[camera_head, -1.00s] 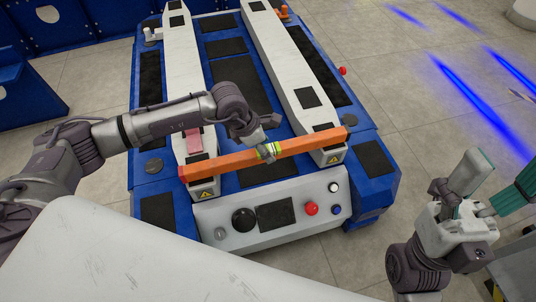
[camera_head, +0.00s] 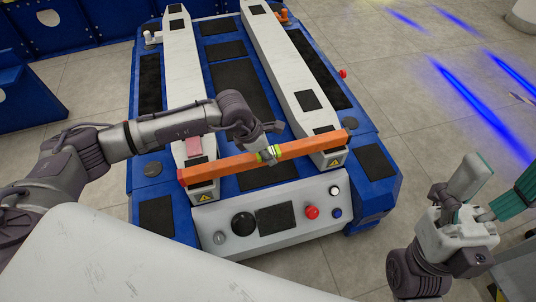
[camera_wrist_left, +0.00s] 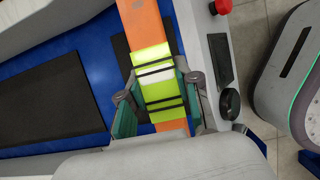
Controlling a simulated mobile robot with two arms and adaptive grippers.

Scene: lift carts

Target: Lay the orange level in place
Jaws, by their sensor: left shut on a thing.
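The orange level (camera_head: 222,166) is a long bar with a yellow-green middle section. It spans the front ends of the cart's two white rails, the left rail (camera_head: 182,80) and the right rail (camera_head: 290,72). I cannot tell whether it touches them. My left gripper (camera_head: 268,153) is shut on the level's middle. In the left wrist view, its teal-padded fingers (camera_wrist_left: 158,95) flank the yellow-green section of the level (camera_wrist_left: 150,62). My right gripper (camera_head: 487,198) is empty, its fingers apart, off to the right of the cart.
The blue lift cart (camera_head: 365,128) carries a grey front panel (camera_head: 292,236) with a red button (camera_head: 312,212) and a black knob (camera_head: 243,224), just in front of the level. Tiled floor (camera_head: 420,90) is clear to the right. Blue structures (camera_head: 32,92) stand at the left and back.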

